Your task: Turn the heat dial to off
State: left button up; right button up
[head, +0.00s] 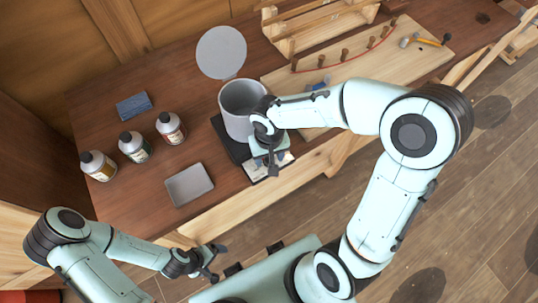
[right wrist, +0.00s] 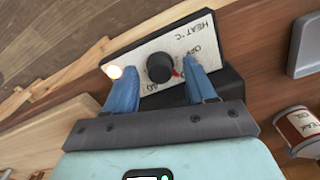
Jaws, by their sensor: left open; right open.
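The heat dial (right wrist: 159,67) is a round black knob on a white panel (right wrist: 148,52) marked HEAT °C in the right wrist view. A red mark (right wrist: 176,73) shows at its right, below the OFF lettering. A small lamp (right wrist: 114,71) glows at the panel's left end. My right gripper (head: 268,157) is over the panel at the heater's front. Its blue fingers stand open on either side of the knob with gaps showing; contact cannot be made out. In the head view the arm and gripper hide the knob. My left gripper (head: 208,263) is open and empty, off the bench front.
A grey pot (head: 238,128) stands on the black heater (head: 230,146), with a round grey disc (head: 221,52) behind it. Several bottles (head: 133,147), a blue block (head: 134,106) and a grey tray (head: 189,184) are left. A pegged board (head: 350,72) lies right. Bench between bottles and pot is clear.

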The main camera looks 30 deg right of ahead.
grip_shut()
jog(key=shift+n, duration=1.3)
jog(key=n, duration=0.2)
jog(key=shift+n, duration=0.3)
jog(key=n, duration=0.3)
jog(key=shift+n, duration=0.3)
jog(key=shift+w+n, duration=0.1)
jog(key=shift+n, duration=1.4)
